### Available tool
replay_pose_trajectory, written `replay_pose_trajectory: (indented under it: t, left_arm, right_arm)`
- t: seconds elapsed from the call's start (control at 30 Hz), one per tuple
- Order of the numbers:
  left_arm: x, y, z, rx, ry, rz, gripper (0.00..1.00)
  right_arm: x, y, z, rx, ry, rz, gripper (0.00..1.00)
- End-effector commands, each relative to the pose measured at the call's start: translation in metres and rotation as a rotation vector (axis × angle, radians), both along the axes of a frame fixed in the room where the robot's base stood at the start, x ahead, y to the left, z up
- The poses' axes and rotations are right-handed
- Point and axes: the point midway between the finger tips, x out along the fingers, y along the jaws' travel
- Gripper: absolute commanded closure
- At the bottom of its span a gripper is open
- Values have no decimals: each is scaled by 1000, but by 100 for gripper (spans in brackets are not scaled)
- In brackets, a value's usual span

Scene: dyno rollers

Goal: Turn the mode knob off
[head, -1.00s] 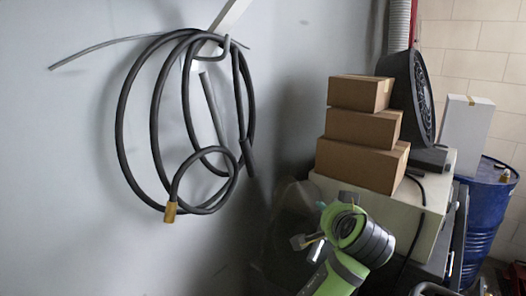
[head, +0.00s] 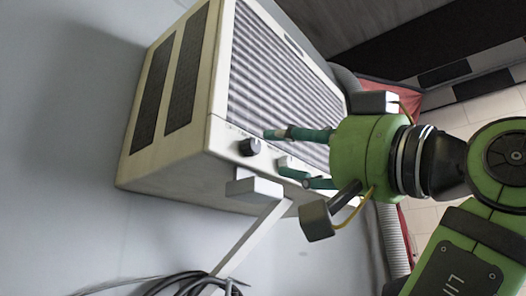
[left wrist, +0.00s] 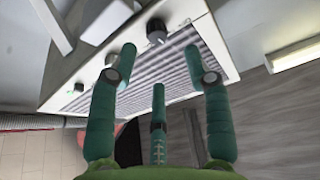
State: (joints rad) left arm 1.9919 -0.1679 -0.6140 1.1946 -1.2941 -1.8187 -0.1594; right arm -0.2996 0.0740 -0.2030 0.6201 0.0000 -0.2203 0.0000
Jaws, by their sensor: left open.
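A black knob (head: 249,147) sits on the pale front strip of a box-shaped wall unit (head: 168,160). In the left wrist view the same strip shows a large black knob (left wrist: 157,32) near the top, and a smaller dark knob (left wrist: 78,88) further left. I cannot read the labels, so I cannot tell which is the mode knob. My left gripper (head: 284,158) has teal fingers spread apart and empty, just right of the black knob in the head view. In the left wrist view its fingertips (left wrist: 158,56) lie just below the large knob, apparently apart from it.
A ribbed grille (head: 275,75) fills the unit's face beside the knob strip. A white bracket (head: 254,228) holds the unit from below, with dark coiled hose (head: 185,284) near it. A grey ribbed duct (head: 391,240) runs behind my arm. The wall at left is clear.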

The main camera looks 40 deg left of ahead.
Motion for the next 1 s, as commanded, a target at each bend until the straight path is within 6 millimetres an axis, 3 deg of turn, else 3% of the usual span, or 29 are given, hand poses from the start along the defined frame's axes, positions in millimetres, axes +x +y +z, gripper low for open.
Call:
replay_pose_trajectory:
  t: [0.4,0.77,0.8,0.9,1.0]
  left_arm:
    - [11,54,24,-1,2,1,50]
    - [12,60,24,1,2,-2,50]
    - [12,60,25,1,2,-2,58]
    - [12,60,24,1,2,-2,98]
    - [12,60,25,2,1,-2,100]
  right_arm:
    - [0,-8,31,-9,0,0,60]
    - [0,-8,32,-9,0,-1,60]
    - [0,-8,32,-9,0,-2,60]
    - [0,-8,32,-9,0,-2,60]
    - [0,-7,32,-9,0,-2,60]
